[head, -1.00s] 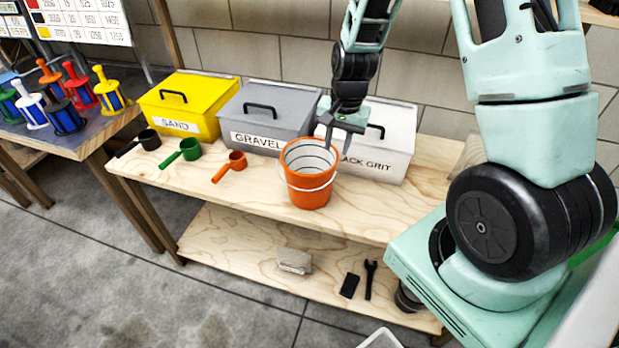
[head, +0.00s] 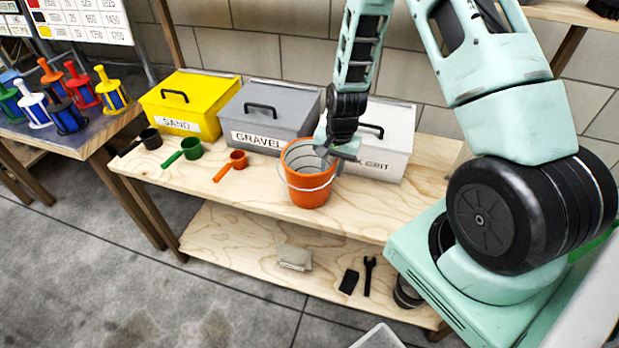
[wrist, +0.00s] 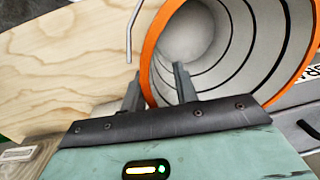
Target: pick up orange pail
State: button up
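The orange pail (head: 312,188) stands upright on the wooden bench top, in front of the gravel and black grit bins. Its white wire handle hangs at the front. My gripper (head: 328,158) is at the pail's right rim in the head view. In the wrist view the pail's orange rim and grey ribbed inside (wrist: 215,50) fill the upper right. My gripper (wrist: 157,88) has its two fingers apart there, one inside the pail and one outside, with the rim between them. I cannot see whether either finger touches the wall.
A yellow sand bin (head: 185,105), grey gravel bin (head: 268,120) and white grit bin (head: 385,150) stand behind. Black (head: 150,139), green (head: 191,148) and orange (head: 238,160) scoops lie left of the pail. Bench top (head: 390,205) is clear to the right.

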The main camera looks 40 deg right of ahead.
grip_shut()
jog(key=shift+r, duration=0.15)
